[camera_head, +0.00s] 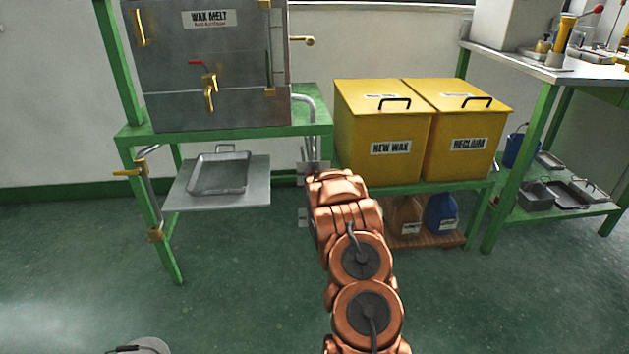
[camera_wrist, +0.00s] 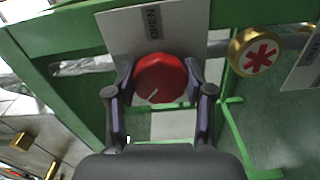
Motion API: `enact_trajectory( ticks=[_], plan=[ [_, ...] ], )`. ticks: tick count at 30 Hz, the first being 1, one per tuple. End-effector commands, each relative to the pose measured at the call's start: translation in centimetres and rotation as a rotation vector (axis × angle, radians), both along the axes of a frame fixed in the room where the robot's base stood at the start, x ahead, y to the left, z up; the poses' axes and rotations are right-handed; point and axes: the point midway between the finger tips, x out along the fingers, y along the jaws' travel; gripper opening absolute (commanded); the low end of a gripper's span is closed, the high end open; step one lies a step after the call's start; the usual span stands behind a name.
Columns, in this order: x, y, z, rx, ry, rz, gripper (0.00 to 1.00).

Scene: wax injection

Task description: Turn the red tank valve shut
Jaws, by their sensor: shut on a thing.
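A round red knob (camera_wrist: 160,80), taken as the red tank valve, shows in the wrist view with a short white mark on its lower part. My gripper (camera_wrist: 159,86) has one dark finger on each side of the knob, and it is shut on it. In the head view the gripper and this knob are hidden behind my copper arm. A pale label plate (camera_wrist: 152,28) with dark lettering is just behind the knob.
A brass fitting (camera_wrist: 253,52) with a red star mark sits right of the knob. Green frame bars run around it. The wax melt tank (camera_head: 205,100), metal tray (camera_head: 219,174) and yellow bins (camera_head: 383,145) stand nearby. Green floor in front is mostly clear.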

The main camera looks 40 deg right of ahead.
Motion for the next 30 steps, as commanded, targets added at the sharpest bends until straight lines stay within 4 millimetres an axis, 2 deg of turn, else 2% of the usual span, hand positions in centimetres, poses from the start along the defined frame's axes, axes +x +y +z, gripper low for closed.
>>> enact_trajectory(
  ticks=[18, 30],
  plan=[
    [0.16, 0.15, -0.16, -0.446, 0.335, 0.004, 0.17],
    [0.14, 0.17, -0.15, -0.600, 0.455, 0.004, 0.17]
  ],
)
